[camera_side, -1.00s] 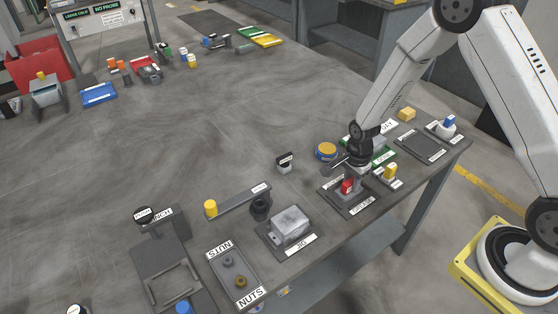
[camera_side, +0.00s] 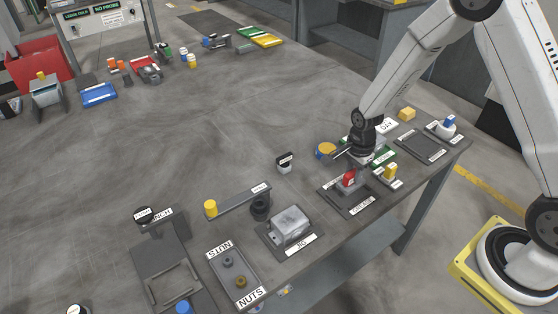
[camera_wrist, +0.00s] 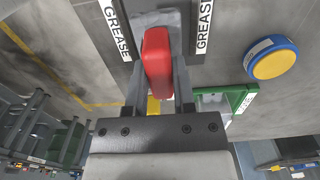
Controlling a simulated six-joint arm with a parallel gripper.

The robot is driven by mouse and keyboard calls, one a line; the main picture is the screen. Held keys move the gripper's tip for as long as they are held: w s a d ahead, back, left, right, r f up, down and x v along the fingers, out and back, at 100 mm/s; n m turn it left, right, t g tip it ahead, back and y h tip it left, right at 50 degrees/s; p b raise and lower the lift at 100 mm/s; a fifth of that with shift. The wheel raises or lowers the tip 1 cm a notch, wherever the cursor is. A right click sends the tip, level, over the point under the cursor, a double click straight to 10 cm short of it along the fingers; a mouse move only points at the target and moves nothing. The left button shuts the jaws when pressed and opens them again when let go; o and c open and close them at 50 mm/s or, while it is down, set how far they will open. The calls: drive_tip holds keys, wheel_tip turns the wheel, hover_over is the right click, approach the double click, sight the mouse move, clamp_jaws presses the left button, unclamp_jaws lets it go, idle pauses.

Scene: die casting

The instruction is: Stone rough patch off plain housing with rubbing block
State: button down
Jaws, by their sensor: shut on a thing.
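A red block (camera_wrist: 157,62) stands between the two fingers of my gripper (camera_wrist: 158,85) in the wrist view, and the gripper is shut on it. In the side view the red block (camera_side: 348,180) shows at the dark tray marked GREASE (camera_side: 361,206), with my gripper (camera_side: 358,167) at it. A pale grey piece (camera_wrist: 155,19) shows beyond the red block; I cannot tell if they are joined. A grey metal housing (camera_side: 290,224) rests on a dark mat left of the tray. I cannot make out a rough patch on it.
A yellow-topped blue round thing (camera_side: 325,150) and a small yellow block (camera_side: 390,171) stand close to my gripper. A green tray (camera_side: 384,157) lies behind it. A nuts tray (camera_side: 235,273) is at the front left.

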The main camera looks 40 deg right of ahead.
drive_tip(key=shift+r, duration=1.4)
drive_tip(key=r+n, duration=0.1)
drive_tip(key=n, duration=0.1)
drive_tip(key=a+r+n, duration=0.1)
drive_tip(key=n, duration=0.1)
drive_tip(key=shift+w+r+n, duration=0.15)
drive_tip(key=shift+n, duration=0.25)
drive_tip(key=r+n, duration=0.1)
drive_tip(key=n, duration=0.1)
drive_tip(key=a+r+n, duration=0.1)
drive_tip(key=n, duration=0.1)
drive_tip(key=shift+r, duration=0.1)
drive_tip(key=r+n, duration=0.1)
drive_tip(key=n, duration=0.2)
drive_tip(key=a+r+n, duration=0.1)
drive_tip(key=n, duration=0.2)
drive_tip(key=a+r+n, duration=0.1)
drive_tip(key=r+n, duration=0.1)
drive_tip(key=n, duration=0.1)
drive_tip(key=shift+a, duration=0.1)
